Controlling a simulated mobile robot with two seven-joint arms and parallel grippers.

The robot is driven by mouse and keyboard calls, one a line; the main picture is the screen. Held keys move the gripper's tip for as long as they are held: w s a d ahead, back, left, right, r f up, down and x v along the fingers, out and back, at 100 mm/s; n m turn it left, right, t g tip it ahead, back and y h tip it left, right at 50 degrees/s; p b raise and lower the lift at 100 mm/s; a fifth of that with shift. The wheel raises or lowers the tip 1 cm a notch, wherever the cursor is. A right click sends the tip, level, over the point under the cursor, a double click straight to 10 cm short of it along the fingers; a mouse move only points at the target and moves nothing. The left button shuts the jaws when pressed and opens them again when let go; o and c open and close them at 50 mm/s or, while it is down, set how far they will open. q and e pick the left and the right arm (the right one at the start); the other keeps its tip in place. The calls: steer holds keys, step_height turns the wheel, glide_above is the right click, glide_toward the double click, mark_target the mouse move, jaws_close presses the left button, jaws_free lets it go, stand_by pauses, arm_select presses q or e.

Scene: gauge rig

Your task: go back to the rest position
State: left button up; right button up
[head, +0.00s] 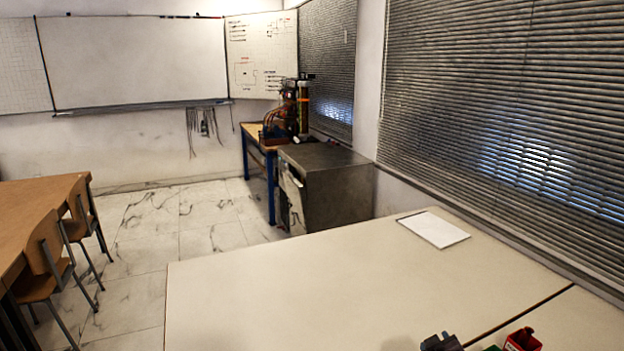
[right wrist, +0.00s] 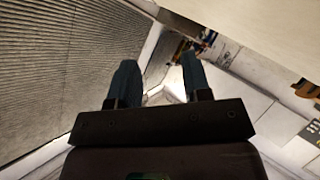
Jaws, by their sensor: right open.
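My right gripper (right wrist: 160,78) shows in the right wrist view. Its two dark fingers stand apart with nothing between them, so it is open and empty. The window blinds lie to the left behind the fingers and a pale surface lies at the upper right. My left gripper is in neither view. In the head view, a dark grey thing (head: 441,343) is cut off by the bottom edge, and I cannot tell what it is.
A large pale table (head: 300,290) fills the front, mostly bare, with a white sheet (head: 433,229) on it. A red item (head: 522,341) is at its near edge. A dark cabinet (head: 335,190) stands behind. Chairs (head: 45,260) and a wooden table (head: 30,210) stand left.

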steer(key=s+f+m+y, duration=0.1)
steer(key=s+f, duration=0.2)
steer(key=s, duration=0.6)
steer(key=s+f+m+y, duration=0.1)
steer(key=s+f, duration=0.2)
steer(key=s, duration=0.6)
steer(key=s+f+m+y, duration=0.1)
steer(key=s+f, duration=0.2)
steer(key=s, duration=0.6)
steer(key=shift+s+a+f+m+g, duration=0.2)
steer(key=shift+a+f+m+g, duration=0.1)
steer(key=shift+g, duration=0.1)
steer(key=shift+r, duration=0.1)
